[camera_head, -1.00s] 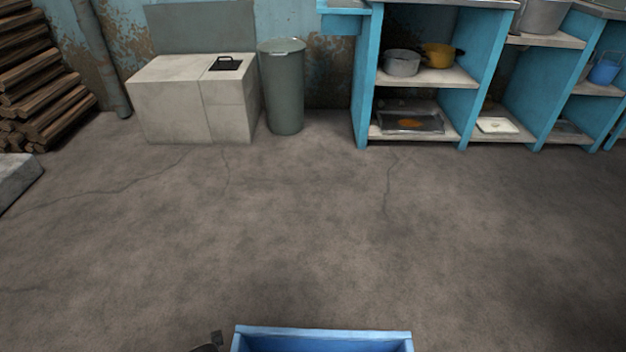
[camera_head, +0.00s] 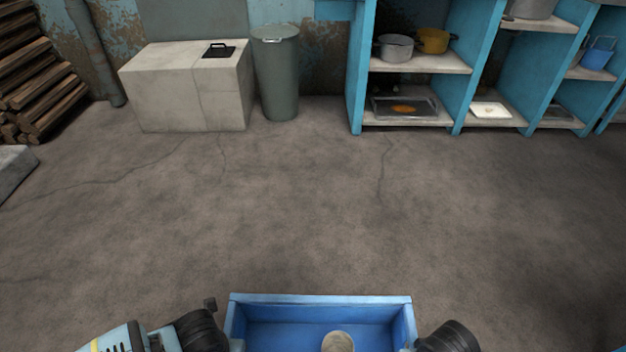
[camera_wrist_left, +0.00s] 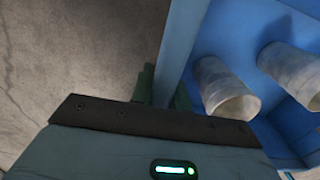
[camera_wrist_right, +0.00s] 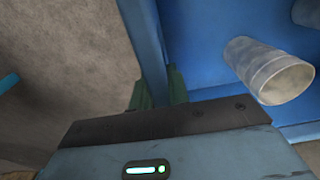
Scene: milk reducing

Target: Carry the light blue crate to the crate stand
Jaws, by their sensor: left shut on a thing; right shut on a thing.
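The light blue crate (camera_head: 320,300) is at the bottom middle of the head view, between my two arms. Its inside shows one pale round-topped thing (camera_head: 338,342). In the left wrist view my left gripper (camera_wrist_left: 162,88) is shut on the crate's wall (camera_wrist_left: 182,45), with two whitish cups (camera_wrist_left: 225,88) inside the crate. In the right wrist view my right gripper (camera_wrist_right: 158,88) is shut on the opposite wall (camera_wrist_right: 145,40), with a whitish cup (camera_wrist_right: 265,70) inside. The crate's near side is cut off in the head view. I cannot make out a crate stand.
A wide bare floor (camera_head: 280,210) lies ahead. At the back stand a pale stone block (camera_head: 185,90), a grey-green bin (camera_head: 277,75) and blue shelving (camera_head: 357,75) with pots. Stacked logs (camera_head: 35,85) and a grey slab (camera_head: 12,170) are at the left.

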